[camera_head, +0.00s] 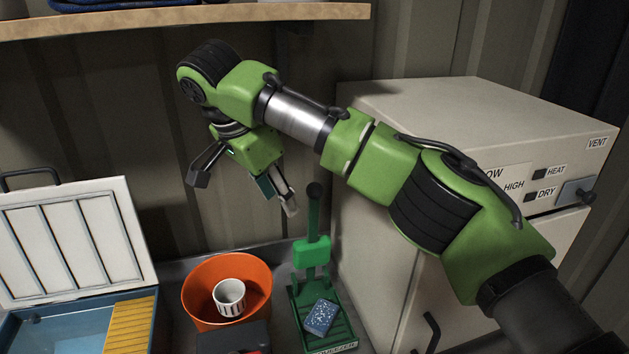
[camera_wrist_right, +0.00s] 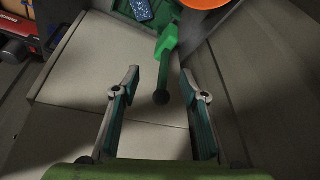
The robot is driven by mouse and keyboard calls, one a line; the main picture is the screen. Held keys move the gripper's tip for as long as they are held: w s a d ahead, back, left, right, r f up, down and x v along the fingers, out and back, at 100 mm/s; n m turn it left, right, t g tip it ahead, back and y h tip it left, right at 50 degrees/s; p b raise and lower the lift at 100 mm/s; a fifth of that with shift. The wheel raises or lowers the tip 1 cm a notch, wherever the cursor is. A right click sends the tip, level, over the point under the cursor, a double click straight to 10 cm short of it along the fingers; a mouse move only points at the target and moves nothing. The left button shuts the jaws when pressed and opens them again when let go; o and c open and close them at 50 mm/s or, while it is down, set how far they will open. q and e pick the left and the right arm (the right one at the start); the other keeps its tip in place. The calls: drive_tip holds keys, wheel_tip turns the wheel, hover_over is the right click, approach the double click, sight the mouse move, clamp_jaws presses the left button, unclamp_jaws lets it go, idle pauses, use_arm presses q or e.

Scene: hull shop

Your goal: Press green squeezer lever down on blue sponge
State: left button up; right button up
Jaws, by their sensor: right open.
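The green squeezer (camera_head: 312,254) stands on the counter, its lever raised upright with a dark round knob (camera_head: 314,190) on top. The blue speckled sponge (camera_head: 320,317) lies on the squeezer's green ribbed base (camera_head: 345,325); it also shows at the top of the right wrist view (camera_wrist_right: 143,10). My right gripper (camera_head: 243,192) is open and empty, above and left of the lever in the head view. In the right wrist view the lever (camera_wrist_right: 167,42) and knob (camera_wrist_right: 161,97) appear between its open fingers; contact is not visible. My left gripper is out of view.
An orange bucket (camera_head: 205,273) with a striped white cup (camera_head: 229,297) stands left of the squeezer. A large beige cabinet (camera_head: 480,110) is at right. A blue bin (camera_head: 50,330) with a raised white lid (camera_head: 70,240) is at left. A wooden shelf (camera_head: 190,16) runs above.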

sight(313, 185)
drive_tip(key=w+d+p, duration=0.1)
drive_tip(key=w+d, duration=0.1)
drive_tip(key=w+d+p, duration=0.1)
drive_tip(key=w+d, duration=0.1)
drive_tip(key=w+d+p, duration=0.1)
drive_tip(key=w+d, duration=0.1)
drive_tip(key=shift+w+d+r, duration=0.15)
drive_tip(key=shift+d+r, duration=0.15)
drive_tip(key=shift+d, duration=0.05)
drive_tip(key=shift+w+f+p, duration=0.1)
drive_tip(key=shift+f+p, duration=0.5)
drive_tip(key=shift+f, duration=0.05)
drive_tip(key=shift+w+d+f+p, duration=0.1)
drive_tip(key=shift+f+p, duration=0.1)
drive_tip(key=shift+f, duration=0.15)
drive_tip(key=shift+w+d+f+p, duration=0.1)
drive_tip(key=shift+f+p, duration=0.1)
drive_tip(key=shift+f, duration=0.5)
clamp_jaws()
